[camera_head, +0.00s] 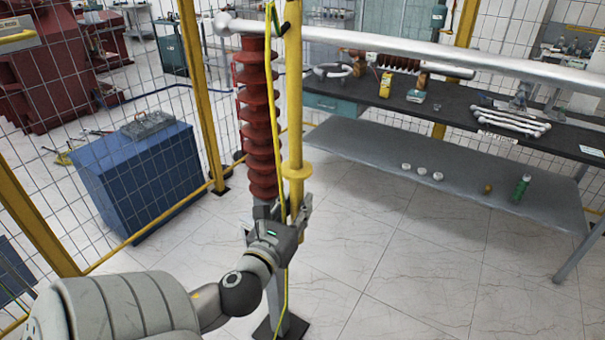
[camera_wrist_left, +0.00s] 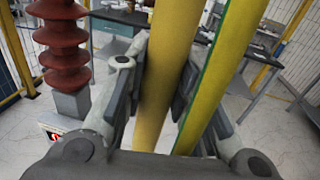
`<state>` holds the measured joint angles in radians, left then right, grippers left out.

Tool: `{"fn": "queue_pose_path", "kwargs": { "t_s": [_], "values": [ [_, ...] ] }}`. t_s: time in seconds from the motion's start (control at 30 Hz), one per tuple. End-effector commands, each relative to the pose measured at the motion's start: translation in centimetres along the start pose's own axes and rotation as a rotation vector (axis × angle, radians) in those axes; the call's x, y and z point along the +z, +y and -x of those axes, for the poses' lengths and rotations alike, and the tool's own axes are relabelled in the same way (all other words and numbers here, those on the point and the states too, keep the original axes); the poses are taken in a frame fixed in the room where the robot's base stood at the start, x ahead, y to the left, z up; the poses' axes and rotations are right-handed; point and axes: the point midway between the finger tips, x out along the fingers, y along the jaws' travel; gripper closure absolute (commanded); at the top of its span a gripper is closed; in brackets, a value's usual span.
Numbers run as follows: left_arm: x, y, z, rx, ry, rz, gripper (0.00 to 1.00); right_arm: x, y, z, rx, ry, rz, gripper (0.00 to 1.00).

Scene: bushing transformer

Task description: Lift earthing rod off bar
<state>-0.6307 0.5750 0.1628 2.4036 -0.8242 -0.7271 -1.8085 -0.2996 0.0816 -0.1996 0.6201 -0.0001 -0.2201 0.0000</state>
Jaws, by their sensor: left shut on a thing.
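The yellow earthing rod (camera_head: 294,110) stands upright in the head view, in front of the silver bar (camera_head: 420,52). A small dark hook (camera_head: 285,29) shows beside its top at the bar; I cannot tell whether it bears on the bar. My left gripper (camera_head: 292,212) is shut on the rod's lower part, below its round yellow collar (camera_head: 296,170). In the left wrist view the rod (camera_wrist_left: 166,70) runs between the fingers of the gripper (camera_wrist_left: 158,95). A green-yellow cable (camera_wrist_left: 222,70) runs beside the rod and past the gripper. My right gripper is not in view.
A red-brown ribbed insulator (camera_head: 258,120) stands just left of the rod under the bar's end. A dark workbench (camera_head: 450,115) with tools is behind at right. A blue cabinet (camera_head: 140,175) stands beyond the mesh fence at left.

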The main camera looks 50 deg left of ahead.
Motion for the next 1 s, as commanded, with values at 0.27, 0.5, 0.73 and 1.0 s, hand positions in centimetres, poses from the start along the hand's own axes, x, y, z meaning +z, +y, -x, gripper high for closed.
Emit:
{"fn": "queue_pose_path", "kwargs": {
  "t_s": [0.27,0.5,0.73,1.0],
  "values": [
    [0.1,0.3,2.2,-0.001,-0.002,0.0,1.0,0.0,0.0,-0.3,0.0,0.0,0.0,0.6],
    [0.1,0.6,4.0,0.0,-0.002,0.002,1.0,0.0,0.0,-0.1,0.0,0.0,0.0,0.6],
    [0.2,0.9,5.8,0.001,-0.002,-0.001,1.0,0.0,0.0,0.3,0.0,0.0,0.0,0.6],
    [0.3,1.3,7.7,0.002,-0.003,0.001,1.0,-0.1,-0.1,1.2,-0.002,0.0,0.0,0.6]
  ]
}}
